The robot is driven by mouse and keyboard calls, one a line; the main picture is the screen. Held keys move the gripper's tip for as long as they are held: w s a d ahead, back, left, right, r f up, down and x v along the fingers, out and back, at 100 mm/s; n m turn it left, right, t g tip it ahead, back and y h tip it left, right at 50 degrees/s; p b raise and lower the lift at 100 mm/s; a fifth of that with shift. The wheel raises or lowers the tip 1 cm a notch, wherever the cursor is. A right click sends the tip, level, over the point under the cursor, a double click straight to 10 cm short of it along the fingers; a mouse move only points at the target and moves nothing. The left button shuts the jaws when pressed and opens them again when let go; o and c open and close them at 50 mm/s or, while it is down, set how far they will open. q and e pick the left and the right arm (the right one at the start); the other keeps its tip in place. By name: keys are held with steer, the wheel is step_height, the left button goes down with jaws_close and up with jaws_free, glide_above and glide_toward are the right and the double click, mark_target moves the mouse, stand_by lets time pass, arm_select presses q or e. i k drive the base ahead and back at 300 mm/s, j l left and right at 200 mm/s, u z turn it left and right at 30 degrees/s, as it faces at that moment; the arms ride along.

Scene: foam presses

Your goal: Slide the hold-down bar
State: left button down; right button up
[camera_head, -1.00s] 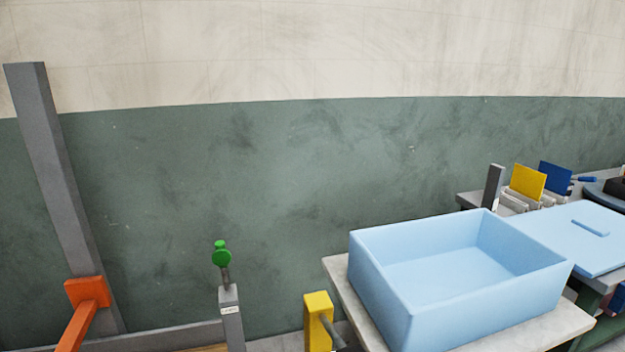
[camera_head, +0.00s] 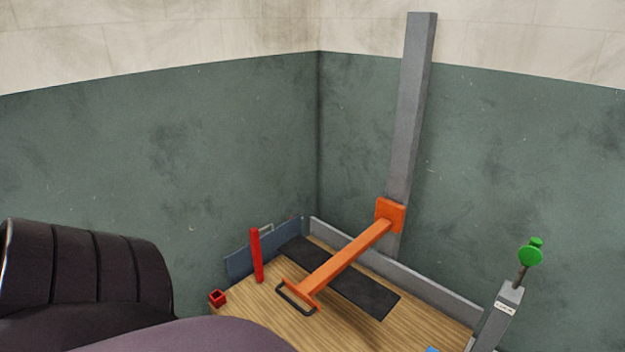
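The orange hold-down bar (camera_head: 345,254) reaches out over a wooden bed (camera_head: 262,311) from an orange collar (camera_head: 390,215) on a tall grey post (camera_head: 414,110). A dark loop handle (camera_head: 294,299) is at its near end. The bar stands above a dark flat mat (camera_head: 368,291) on the bed. Neither of my grippers is in view.
A red upright post (camera_head: 257,256) and a small red square piece (camera_head: 217,298) are at the bed's left side. A green knob (camera_head: 531,252) tops a grey labelled post (camera_head: 498,316) at right. A dark ribbed form (camera_head: 85,262) and a purple rounded surface fill the lower left.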

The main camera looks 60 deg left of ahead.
mark_target(335, 271)
steer(key=u, duration=1.9)
steer(key=k+j+z, duration=0.15)
steer(key=z, duration=0.2)
steer(key=k+j+z, duration=0.2)
steer(key=z, duration=0.15)
